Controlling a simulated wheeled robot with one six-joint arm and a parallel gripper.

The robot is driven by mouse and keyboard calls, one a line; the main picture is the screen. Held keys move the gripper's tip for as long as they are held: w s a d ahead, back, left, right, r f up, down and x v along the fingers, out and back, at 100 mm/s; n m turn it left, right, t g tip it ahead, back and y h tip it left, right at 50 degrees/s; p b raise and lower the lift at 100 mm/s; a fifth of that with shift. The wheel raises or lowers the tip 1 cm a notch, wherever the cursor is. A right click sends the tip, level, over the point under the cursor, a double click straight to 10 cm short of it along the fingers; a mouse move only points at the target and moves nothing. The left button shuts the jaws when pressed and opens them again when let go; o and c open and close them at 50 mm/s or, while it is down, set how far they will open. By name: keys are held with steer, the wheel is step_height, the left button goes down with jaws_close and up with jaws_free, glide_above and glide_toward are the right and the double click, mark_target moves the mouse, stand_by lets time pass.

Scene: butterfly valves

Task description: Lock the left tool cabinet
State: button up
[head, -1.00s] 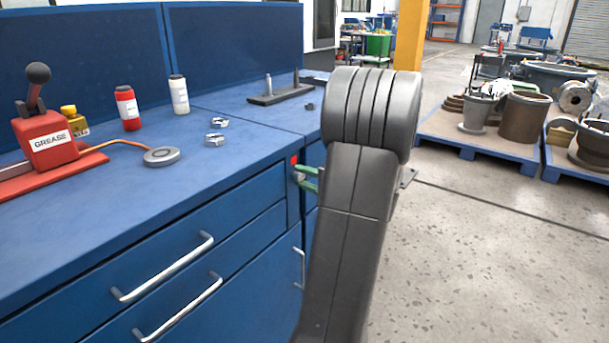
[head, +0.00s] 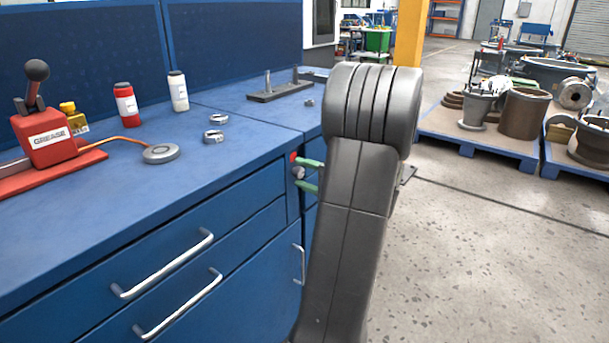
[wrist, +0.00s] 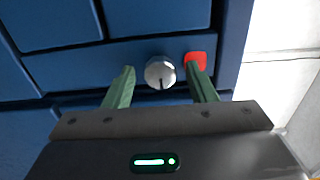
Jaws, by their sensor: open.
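The blue tool cabinet (head: 160,235) with drawers fills the lower left of the head view. A round silver lock knob (wrist: 160,72) sits on a narrow blue strip at its right edge; it also shows in the head view (head: 298,173). A dark line marks the knob's lower face in the wrist view. A red mark (wrist: 198,58) lies on the strip beside the knob. My gripper (wrist: 160,80) is open, its green fingers one on each side of the knob, with visible gaps. In the head view the fingers (head: 304,175) stand above and below the knob.
On the blue worktop stand a red grease pump (head: 47,135), a red bottle (head: 126,105), a white bottle (head: 178,92) and a grey disc (head: 161,153). Metal clamps (head: 214,136) lie nearby. Pallets with parts (head: 480,147) stand right, beyond open floor.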

steer(key=p+v, duration=0.2)
steer(key=v, duration=1.1)
steer(key=shift+s+d, duration=0.25)
steer(key=shift+d, duration=0.05)
steer(key=b+x, duration=0.2)
steer(key=x, duration=1.2)
